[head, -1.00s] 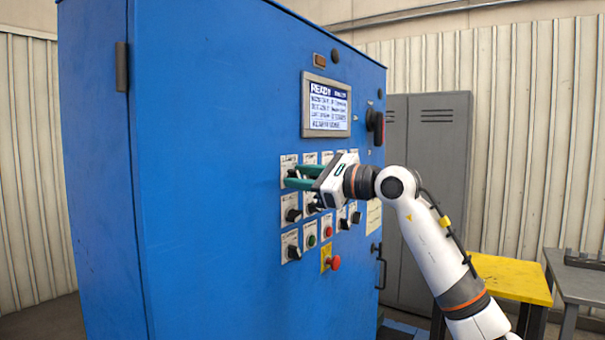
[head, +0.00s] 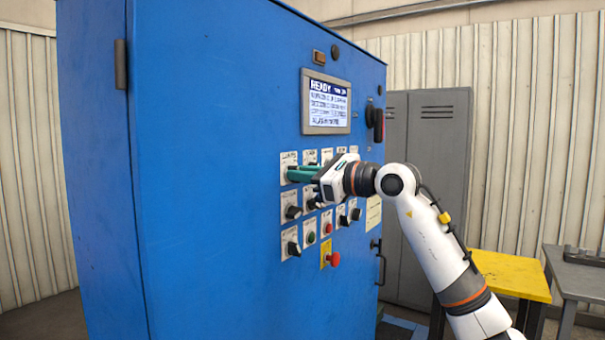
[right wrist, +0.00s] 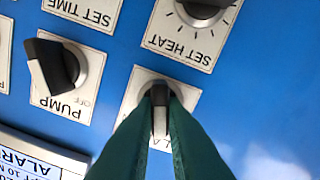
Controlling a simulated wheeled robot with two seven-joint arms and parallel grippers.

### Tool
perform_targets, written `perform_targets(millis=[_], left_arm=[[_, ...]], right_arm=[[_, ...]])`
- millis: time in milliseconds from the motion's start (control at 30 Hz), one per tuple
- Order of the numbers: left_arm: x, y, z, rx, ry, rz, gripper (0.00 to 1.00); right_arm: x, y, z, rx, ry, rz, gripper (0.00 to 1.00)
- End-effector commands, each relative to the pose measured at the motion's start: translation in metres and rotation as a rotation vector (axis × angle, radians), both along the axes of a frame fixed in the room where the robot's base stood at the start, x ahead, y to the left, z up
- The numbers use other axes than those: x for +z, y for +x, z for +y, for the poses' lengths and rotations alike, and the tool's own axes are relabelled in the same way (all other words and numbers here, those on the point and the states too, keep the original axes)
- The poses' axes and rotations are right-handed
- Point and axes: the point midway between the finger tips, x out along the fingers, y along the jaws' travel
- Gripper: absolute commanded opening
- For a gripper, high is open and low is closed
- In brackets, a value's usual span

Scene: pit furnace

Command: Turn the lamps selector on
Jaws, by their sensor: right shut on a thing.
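The lamps selector (right wrist: 160,95) is a dark knob on a white plate in the right wrist view. Only the letters "LA" of its label show, upside down. In the head view its plate (head: 288,158) is at the panel's upper left, with the knob mostly hidden behind my fingers. My right gripper (head: 291,174) is at this plate, with its green fingers close together. In the right wrist view the fingers (right wrist: 160,112) are shut on the selector's grip, one on each side. The grip runs roughly up and down in that view. My left gripper is out of view.
The blue cabinet (head: 215,230) carries a lit screen (head: 326,104). Near the lamps selector are the PUMP knob (right wrist: 55,68) and the SET HEAT knob (right wrist: 205,8). A red mushroom button (head: 333,259) sits lower. A yellow-topped table (head: 512,276) stands at the right.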

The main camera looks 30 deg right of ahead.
Motion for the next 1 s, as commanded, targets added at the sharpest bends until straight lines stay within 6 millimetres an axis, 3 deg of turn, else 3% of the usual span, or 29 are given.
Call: perform_targets(millis=[600,1000], left_arm=[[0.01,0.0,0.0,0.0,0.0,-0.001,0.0],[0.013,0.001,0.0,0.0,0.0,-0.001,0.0]], right_arm=[[0.0,0.001,-0.002,-0.001,0.519,0.217,0.0],[0.0,0.001,-0.003,0.0,0.76,0.315,0.0]])
